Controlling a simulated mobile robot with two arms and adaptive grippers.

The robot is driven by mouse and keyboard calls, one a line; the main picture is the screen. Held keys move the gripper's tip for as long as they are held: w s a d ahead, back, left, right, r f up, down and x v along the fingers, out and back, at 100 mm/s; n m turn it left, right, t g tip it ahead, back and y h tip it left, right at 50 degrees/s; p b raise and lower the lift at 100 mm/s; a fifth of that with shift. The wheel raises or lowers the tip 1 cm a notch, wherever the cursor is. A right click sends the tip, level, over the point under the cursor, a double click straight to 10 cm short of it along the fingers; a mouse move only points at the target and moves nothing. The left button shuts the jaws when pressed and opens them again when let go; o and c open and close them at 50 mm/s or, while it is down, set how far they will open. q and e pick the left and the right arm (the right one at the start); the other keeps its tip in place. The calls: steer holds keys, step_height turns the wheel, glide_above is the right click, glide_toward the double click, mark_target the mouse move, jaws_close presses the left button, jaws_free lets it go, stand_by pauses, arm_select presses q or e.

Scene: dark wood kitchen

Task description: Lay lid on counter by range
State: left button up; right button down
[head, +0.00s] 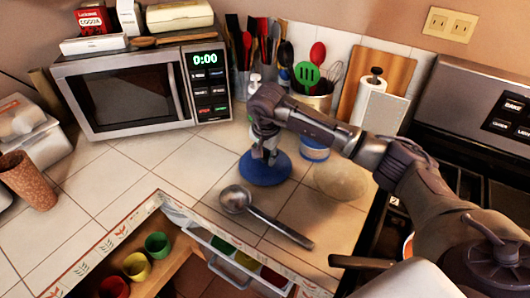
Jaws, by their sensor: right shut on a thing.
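The blue round lid (262,172) is at the tiled counter (180,170), in front of the utensil holders and left of the range (478,88). My right gripper (266,156) comes down over it from the right and is shut on its top. I cannot tell whether the lid touches the tiles or is just above them. A blue and white container (314,151) stands just right of the lid, partly hidden by my right arm. My left gripper is not in view.
A metal ladle (262,214) lies in front of the lid. A round tan object (341,181) sits to its right. An open drawer (236,262) with coloured cups is at the front. A microwave (140,92) stands at the back left. Tiles left of the lid are clear.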

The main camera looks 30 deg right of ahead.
mark_target(266, 170)
steer(key=c, duration=0.7)
jaws_free()
steer(key=shift+f, duration=0.1)
steer(key=shift+r, duration=0.6)
steer(key=b+v, duration=0.2)
steer(key=v, duration=0.9)
steer(key=shift+s, duration=0.1)
